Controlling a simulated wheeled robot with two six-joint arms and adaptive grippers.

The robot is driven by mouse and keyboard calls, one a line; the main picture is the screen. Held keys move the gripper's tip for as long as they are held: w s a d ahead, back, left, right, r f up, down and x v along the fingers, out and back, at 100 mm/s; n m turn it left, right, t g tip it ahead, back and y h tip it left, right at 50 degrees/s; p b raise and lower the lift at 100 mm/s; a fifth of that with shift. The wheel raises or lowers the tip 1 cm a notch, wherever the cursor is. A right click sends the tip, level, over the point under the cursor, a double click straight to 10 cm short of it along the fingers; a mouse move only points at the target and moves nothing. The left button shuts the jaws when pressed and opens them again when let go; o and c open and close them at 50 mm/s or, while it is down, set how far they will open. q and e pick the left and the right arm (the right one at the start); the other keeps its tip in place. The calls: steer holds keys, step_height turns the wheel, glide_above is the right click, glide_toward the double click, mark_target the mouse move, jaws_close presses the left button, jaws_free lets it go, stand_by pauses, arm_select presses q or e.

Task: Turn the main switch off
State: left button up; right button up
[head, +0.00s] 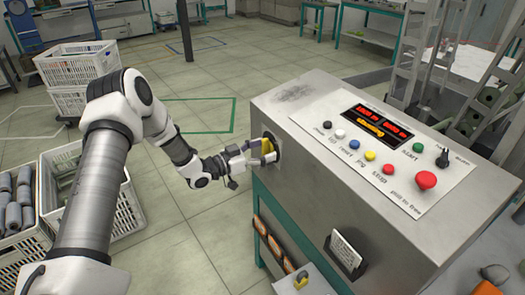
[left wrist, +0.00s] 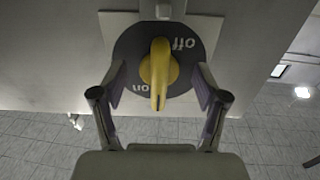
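The main switch is a yellow handle (left wrist: 158,72) on a round dark plate (left wrist: 128,52) on the console's side wall. In the left wrist view its narrow end points down, and the labels appear upside down: "off" at the upper right, "on" at the lower left beside the handle. My left gripper (left wrist: 160,90) is open, with one finger on each side of the handle and a visible gap to it on both sides. In the head view the left gripper (head: 258,155) is at the switch and partly covers the yellow handle (head: 267,146). My right gripper is not in view.
The grey console (head: 310,190) has a top panel with several coloured buttons, a red mushroom button (head: 426,180) and a red display (head: 378,118). White crates (head: 82,188) with grey bobbins stand at left. A card holder (head: 346,252) is on the console's front.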

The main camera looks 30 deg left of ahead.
arm_select(q)
steer(key=c, duration=1)
steer(key=n, duration=0.4)
steer(key=shift+r+n, duration=0.1)
steer(key=shift+n, duration=1.8)
steer(key=n, duration=0.3)
steer(key=shift+n, duration=0.3)
steer(key=n, duration=0.4)
steer(key=o, duration=1.7)
steer(key=shift+w+a, duration=0.1)
steer(key=shift+o, duration=0.2)
